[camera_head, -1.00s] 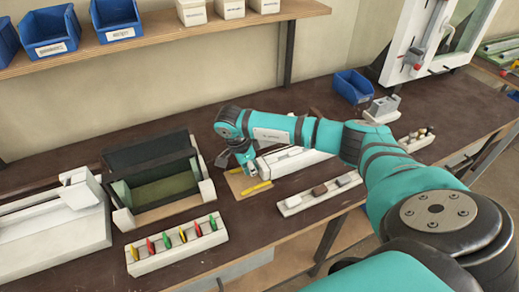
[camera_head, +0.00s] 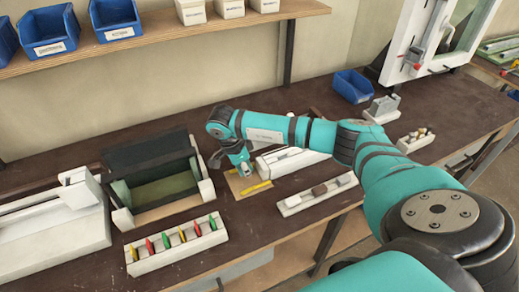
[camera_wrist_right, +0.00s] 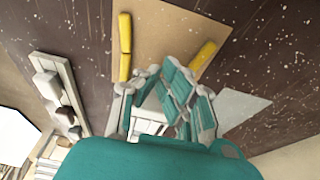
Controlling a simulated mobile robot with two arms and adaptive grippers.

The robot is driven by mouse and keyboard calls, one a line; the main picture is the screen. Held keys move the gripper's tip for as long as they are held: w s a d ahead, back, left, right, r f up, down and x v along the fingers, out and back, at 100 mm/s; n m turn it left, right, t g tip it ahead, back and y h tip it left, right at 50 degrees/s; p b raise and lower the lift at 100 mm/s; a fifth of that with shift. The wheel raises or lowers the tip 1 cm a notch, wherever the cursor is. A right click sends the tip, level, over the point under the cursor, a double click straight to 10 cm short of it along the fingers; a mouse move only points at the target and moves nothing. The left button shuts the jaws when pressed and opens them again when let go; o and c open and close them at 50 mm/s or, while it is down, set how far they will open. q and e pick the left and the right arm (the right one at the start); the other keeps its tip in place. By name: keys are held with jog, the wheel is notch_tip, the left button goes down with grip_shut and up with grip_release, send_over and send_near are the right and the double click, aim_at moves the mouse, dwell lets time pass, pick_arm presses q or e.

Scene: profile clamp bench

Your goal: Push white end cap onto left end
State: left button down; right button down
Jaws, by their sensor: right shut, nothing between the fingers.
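My right gripper (camera_head: 245,176) is shut and empty. It points down over the tan board (camera_head: 236,186), close above it. In the wrist view its fingers (camera_wrist_right: 172,90) show in front of that board. A small white tray (camera_head: 306,205) to its right holds a white piece (camera_head: 293,202), a brown piece (camera_head: 319,189) and another pale piece (camera_head: 344,180). I cannot tell which of these is the white end cap. A long white fixture (camera_head: 300,160) lies behind the gripper, and my arm hides part of it. My left gripper is not in view.
Yellow pieces (camera_wrist_right: 125,47) (camera_wrist_right: 205,56) lie on the tan board. A rack of coloured clips (camera_head: 178,248) and an open dark box (camera_head: 155,160) stand to the left. A blue bin (camera_head: 353,86) is at the back. Bare bench lies between the board and the rack.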

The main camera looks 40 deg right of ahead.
notch_tip(320, 180, up, 8)
jog(key=p, duration=0.4)
jog(key=shift+f, duration=0.15)
dwell(0.7)
